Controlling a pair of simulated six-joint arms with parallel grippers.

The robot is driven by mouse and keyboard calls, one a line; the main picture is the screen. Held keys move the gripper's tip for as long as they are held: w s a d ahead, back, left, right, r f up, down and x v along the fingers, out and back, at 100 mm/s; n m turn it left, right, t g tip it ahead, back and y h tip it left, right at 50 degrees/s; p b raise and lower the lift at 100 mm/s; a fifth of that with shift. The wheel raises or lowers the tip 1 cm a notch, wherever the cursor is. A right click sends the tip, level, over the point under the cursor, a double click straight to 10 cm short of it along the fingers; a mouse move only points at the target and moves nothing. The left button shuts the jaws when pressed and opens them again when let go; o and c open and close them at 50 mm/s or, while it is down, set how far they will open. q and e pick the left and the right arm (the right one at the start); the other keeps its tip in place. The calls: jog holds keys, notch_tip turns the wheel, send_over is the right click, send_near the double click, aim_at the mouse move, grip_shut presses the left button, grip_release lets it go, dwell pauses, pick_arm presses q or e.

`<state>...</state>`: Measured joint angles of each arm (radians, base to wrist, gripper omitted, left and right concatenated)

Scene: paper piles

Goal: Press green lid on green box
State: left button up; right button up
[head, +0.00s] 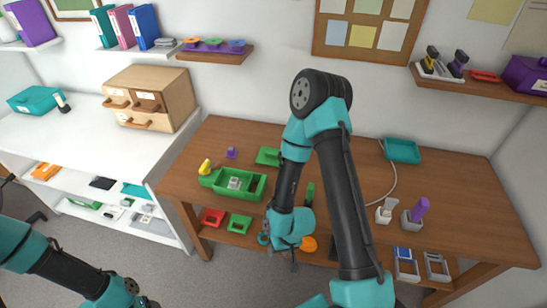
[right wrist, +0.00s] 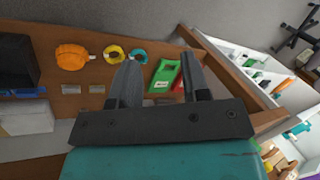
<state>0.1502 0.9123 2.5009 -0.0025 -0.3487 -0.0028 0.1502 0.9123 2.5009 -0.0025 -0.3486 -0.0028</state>
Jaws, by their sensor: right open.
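An open green box (head: 252,196) stands at the left of the wooden table, with a small pale grey item (head: 234,183) inside. A flat green piece that looks like the green lid (head: 268,156) lies behind it, apart from the box and partly hidden by my right arm. My right gripper (head: 284,252) hangs low in front of the table, right of the box and away from it. In the right wrist view its fingers (right wrist: 160,78) are spread with nothing held. My left gripper (head: 142,301) is at the bottom edge, cut off, and its fingers are unclear.
A shelf under the table holds a red tray (head: 213,216), a green tray (head: 239,223) and an orange object (right wrist: 72,57). A yellow item (head: 205,167) and a purple item (head: 231,152) are near the box. Stands with tools (head: 413,218) occupy the table's right side.

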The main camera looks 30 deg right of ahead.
jog(key=shift+o, duration=1)
